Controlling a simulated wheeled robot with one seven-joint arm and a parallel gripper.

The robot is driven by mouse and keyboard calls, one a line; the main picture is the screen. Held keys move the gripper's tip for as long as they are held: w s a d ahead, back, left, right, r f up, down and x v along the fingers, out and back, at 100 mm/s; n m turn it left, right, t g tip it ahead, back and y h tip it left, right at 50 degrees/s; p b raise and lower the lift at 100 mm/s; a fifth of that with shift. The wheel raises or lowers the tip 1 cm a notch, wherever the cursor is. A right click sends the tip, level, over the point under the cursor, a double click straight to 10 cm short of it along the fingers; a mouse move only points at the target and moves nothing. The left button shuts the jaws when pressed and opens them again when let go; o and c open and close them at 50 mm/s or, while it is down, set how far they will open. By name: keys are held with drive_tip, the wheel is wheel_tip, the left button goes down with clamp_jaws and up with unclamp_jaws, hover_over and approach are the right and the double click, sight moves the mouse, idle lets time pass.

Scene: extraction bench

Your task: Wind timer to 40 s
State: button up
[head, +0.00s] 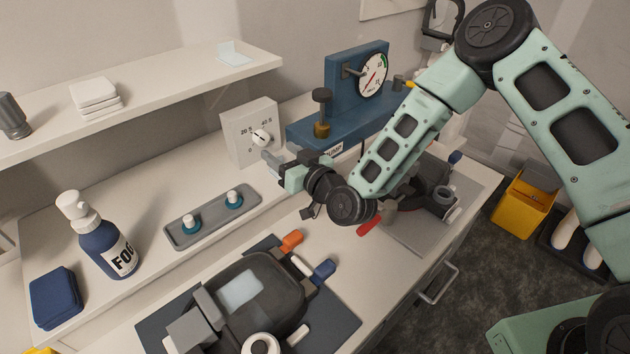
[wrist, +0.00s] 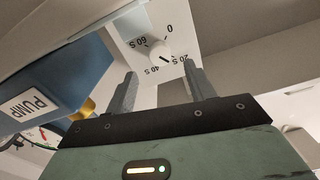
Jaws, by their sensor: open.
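The timer (head: 240,143) is a pale box with a white knob (head: 261,138) on its front, standing against the wall left of the blue pump stand. In the wrist view, the timer face (wrist: 140,22) appears upside down with labels 0, 20 S, 40 S and 60 S around the knob (wrist: 158,49). A dark mark by the knob seems to point between 20 S and 40 S; its exact setting is unclear. My gripper (head: 272,164) is open and empty just in front of the timer. In the wrist view, the fingertips (wrist: 160,70) are apart, short of the knob.
The blue pump stand (head: 345,88) with a gauge (head: 373,76) is close on the right. A grey tray (head: 180,238) with two small white-topped pieces lies on the bench in front. A blue bottle (head: 103,245) stands left. A shelf (head: 180,82) runs above.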

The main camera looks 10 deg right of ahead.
drive_tip(key=b+v, duration=0.3)
drive_tip(key=v, duration=0.9)
drive_tip(key=shift+b, duration=0.3)
drive_tip(key=shift+d, duration=0.1)
drive_tip(key=n+p, duration=0.3)
approach(264, 140)
drive_tip(key=x, duration=0.6)
drive_tip(key=shift+w+a, duration=0.2)
drive_tip(key=shift+w, duration=0.15)
drive_tip(key=shift+w+a+f, duration=0.1)
drive_tip(key=shift+w+a, duration=0.2)
drive_tip(key=shift+w, duration=0.15)
drive_tip(key=c, duration=1)
